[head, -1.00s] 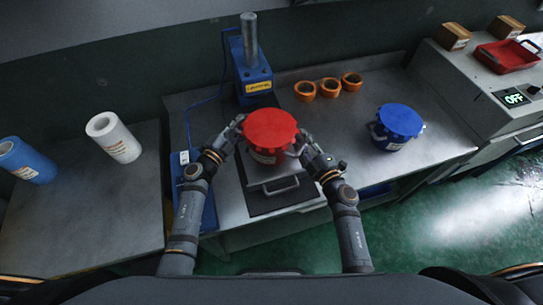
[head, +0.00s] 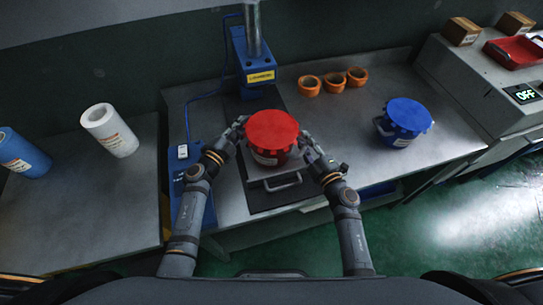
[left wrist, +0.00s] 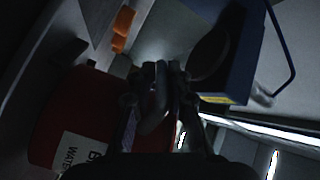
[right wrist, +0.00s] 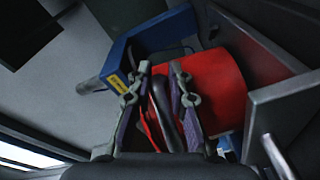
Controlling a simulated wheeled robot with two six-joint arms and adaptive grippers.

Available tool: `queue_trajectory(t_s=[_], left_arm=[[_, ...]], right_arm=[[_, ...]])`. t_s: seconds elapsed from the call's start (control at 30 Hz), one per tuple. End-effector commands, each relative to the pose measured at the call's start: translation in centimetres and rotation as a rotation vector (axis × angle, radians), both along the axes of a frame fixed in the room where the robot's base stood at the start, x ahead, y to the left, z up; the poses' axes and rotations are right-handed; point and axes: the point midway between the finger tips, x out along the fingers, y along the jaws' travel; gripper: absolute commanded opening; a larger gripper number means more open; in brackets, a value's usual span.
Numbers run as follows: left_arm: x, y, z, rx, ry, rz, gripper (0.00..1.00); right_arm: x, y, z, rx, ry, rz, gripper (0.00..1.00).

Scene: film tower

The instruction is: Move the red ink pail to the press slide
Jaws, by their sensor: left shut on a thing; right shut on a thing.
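The red ink pail (head: 272,127), with a lid and a white label, is upright between my two grippers over the press slide. The slide is a grey plate (head: 256,180) with a front handle; it also shows in the right wrist view (right wrist: 285,105). The pail's base is close to the plate, but I cannot tell whether it touches. My left gripper (head: 242,122) is shut on the pail's left handle, and the pail's body shows in the left wrist view (left wrist: 70,115). My right gripper (head: 305,141) is shut on its right handle.
The blue press (head: 256,72) stands behind the pail. Orange rings (head: 333,83) sit at the back of the bench. A blue pail (head: 403,120) stands to the right. A blue control box (head: 188,185) lies left of the slide. White (head: 110,130) and blue (head: 20,153) rolls stand further left.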

Motion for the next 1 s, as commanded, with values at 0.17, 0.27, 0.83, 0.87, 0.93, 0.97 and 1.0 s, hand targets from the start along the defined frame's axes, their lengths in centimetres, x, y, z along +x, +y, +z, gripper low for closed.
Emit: queue_trajectory(t_s=[0.17,0.27,0.83,0.87,0.93,0.97,1.0], left_arm=[[-0.16,-0.22,-0.7,-0.003,0.004,-0.006,0.31],[-0.11,-0.16,-0.64,-0.003,0.003,-0.004,0.41],[-0.02,-0.04,-0.51,0.0,0.0,-0.001,0.78],[-0.02,-0.04,-0.52,-0.001,0.001,-0.001,0.78],[-0.02,-0.04,-0.52,-0.001,0.001,-0.001,0.78],[-0.02,-0.04,-0.52,-0.001,0.001,-0.001,0.78],[-0.02,-0.01,-0.52,0.0,0.0,-0.001,0.78]], right_arm=[[0.06,0.16,-0.21,0.007,-0.005,0.004,0.32],[0.04,0.12,-0.29,0.005,-0.004,0.004,0.41],[-0.01,0.03,-0.47,0.0,-0.001,0.002,0.41],[-0.01,0.03,-0.47,0.001,0.0,0.002,0.41],[0.0,0.03,-0.49,0.0,0.0,0.001,0.41],[0.0,0.03,-0.49,0.0,0.0,0.001,0.41],[0.0,0.03,-0.49,0.0,0.0,0.001,0.41]])
